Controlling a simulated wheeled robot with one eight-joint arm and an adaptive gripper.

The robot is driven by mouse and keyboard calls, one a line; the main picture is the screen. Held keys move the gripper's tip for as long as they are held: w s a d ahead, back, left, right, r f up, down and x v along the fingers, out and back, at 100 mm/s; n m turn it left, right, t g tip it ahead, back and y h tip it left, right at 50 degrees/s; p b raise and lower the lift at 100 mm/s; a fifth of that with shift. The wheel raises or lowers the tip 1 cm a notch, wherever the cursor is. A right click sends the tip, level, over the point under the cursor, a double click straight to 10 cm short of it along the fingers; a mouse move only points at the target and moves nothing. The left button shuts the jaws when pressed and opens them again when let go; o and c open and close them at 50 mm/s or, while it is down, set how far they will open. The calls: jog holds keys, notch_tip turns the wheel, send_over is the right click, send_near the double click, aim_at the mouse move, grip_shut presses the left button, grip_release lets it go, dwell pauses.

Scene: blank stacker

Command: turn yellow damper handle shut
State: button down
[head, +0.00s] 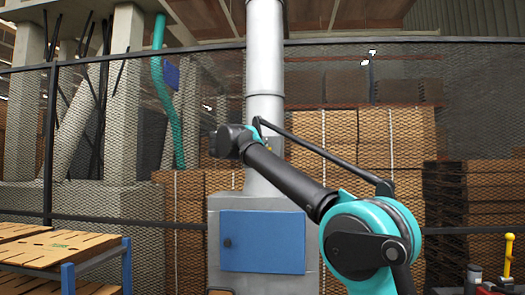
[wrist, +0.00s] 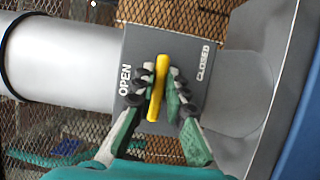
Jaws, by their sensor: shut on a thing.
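The yellow damper handle (wrist: 154,108) is in the middle of the wrist view, on a grey plate (wrist: 190,52) marked OPEN on the left and CLOSED on the right. The handle runs nearly top to bottom in that view, leaning slightly, between the two words. My gripper (wrist: 160,74) has one green-and-black finger on each side of the handle and is shut on it. In the head view my arm reaches in front of the grey duct pipe (head: 265,60); the handle cannot be made out there.
A grey cabinet with a blue door (head: 262,241) stands below the pipe. A mesh fence (head: 340,75) runs behind, with stacked brown boxes (head: 403,140) beyond it. A blue-framed table with wooden boards (head: 60,247) is at left. A yellow-topped post (head: 508,250) stands at right.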

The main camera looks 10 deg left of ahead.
jog(key=shift+a, duration=0.1)
jog(key=c, duration=1.6)
grip_release()
jog(key=shift+w, duration=0.1)
jog(key=shift+o, duration=0.2)
jog(key=v, duration=1.2)
